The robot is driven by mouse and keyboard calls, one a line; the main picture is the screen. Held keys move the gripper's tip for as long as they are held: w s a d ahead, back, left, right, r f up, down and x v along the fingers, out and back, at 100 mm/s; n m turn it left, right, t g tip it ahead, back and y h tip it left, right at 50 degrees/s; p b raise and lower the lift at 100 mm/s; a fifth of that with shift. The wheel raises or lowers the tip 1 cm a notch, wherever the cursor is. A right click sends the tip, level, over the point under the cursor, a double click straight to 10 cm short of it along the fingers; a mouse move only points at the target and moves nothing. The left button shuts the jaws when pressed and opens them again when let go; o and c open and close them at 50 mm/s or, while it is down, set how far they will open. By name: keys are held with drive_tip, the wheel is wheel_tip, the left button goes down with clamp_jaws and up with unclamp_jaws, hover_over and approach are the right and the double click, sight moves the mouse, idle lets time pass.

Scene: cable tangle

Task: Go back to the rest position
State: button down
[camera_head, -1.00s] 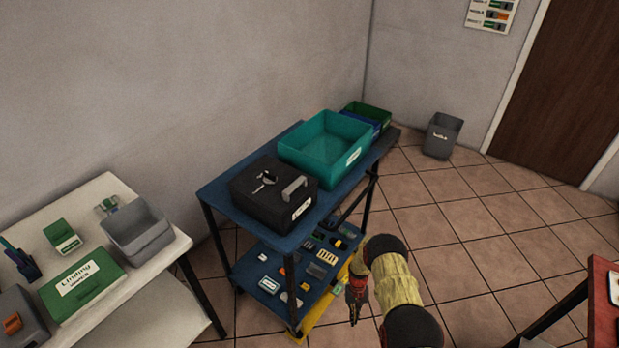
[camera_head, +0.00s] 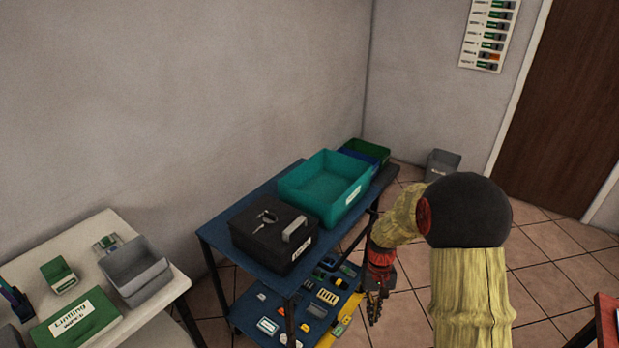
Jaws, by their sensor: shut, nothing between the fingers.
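My gripper (camera_head: 374,303) hangs at the end of my bent arm in the lower middle of the head view, fingers pointing down. It is shut and empty. It is in front of the right end of the blue cart (camera_head: 232,221), apart from what I can see on it. The cart's top shelf carries a black box (camera_head: 262,236) with a handle and a key-like item on its lid, and a teal bin (camera_head: 322,190) behind it. My forearm hides part of the floor and the cart's right side.
Small items lie on the cart's lower shelf (camera_head: 252,301). A white table (camera_head: 85,232) at left bears grey bins (camera_head: 135,272) and a green labelled box (camera_head: 78,323). A grey bin (camera_head: 443,163) stands by the wall. A red surface (camera_head: 608,325) is at lower right. Tiled floor (camera_head: 540,262) is free at right.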

drive_tip(key=s+r+t, duration=0.2)
drive_tip(key=s+r, duration=0.5)
drive_tip(key=r, duration=0.4)
drive_tip(key=s+r+t+p, duration=0.1)
drive_tip(key=s+r+t, duration=0.2)
drive_tip(key=s+r, duration=0.5)
drive_tip(key=s+r+t, duration=0.3)
drive_tip(key=s+r, duration=0.5)
drive_tip(key=r, duration=0.7)
drive_tip(key=shift+r+p, duration=0.15)
drive_tip(key=shift+p, duration=0.25)
